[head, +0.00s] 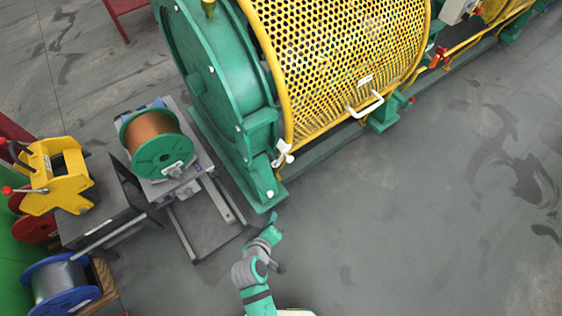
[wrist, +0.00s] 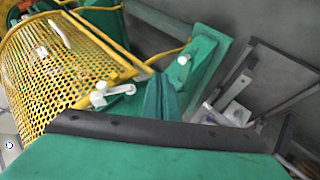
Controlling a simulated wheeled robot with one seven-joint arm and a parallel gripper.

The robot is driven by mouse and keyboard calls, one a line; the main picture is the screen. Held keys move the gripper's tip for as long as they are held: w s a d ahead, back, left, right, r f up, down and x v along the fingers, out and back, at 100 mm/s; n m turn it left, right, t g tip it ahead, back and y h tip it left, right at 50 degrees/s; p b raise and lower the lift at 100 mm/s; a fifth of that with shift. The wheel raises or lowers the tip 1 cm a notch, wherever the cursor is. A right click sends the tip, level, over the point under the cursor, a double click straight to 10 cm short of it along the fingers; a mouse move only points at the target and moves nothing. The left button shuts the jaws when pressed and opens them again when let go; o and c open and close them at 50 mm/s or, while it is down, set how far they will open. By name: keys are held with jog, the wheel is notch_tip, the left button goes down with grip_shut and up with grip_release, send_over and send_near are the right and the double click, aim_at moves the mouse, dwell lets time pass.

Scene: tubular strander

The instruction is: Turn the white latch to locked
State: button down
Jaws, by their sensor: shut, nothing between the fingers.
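The white latch (head: 283,153) is at the lower left corner of the yellow perforated guard (head: 340,60), beside the green end frame. In the wrist view the latch (wrist: 100,95) shows a round white knob and a short arm that reaches right toward the green frame. Whether it counts as locked or unlocked I cannot tell. My gripper (head: 275,222) is below the latch in the head view, apart from it. In the wrist view its two green fingers (wrist: 161,90) are together and empty, to the right of the latch.
The guard carries a white handle (head: 366,104). A green frame foot (head: 262,190) stands between latch and gripper in the head view. A copper spool (head: 158,143) on a grey stand is at left. The floor (head: 420,220) at right is clear.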

jog(key=w+a+r+g+h, duration=0.1)
jog(key=w+a+r+h, duration=0.3)
jog(key=w, duration=0.5)
jog(key=g+h, duration=0.2)
jog(key=h, duration=0.1)
send_near(287, 160)
jog(key=shift+m+h, duration=0.3)
jog(key=shift+m, duration=0.2)
jog(key=x, duration=0.6)
jog(key=shift+f, duration=0.25)
jog(key=shift+w+d, duration=0.1)
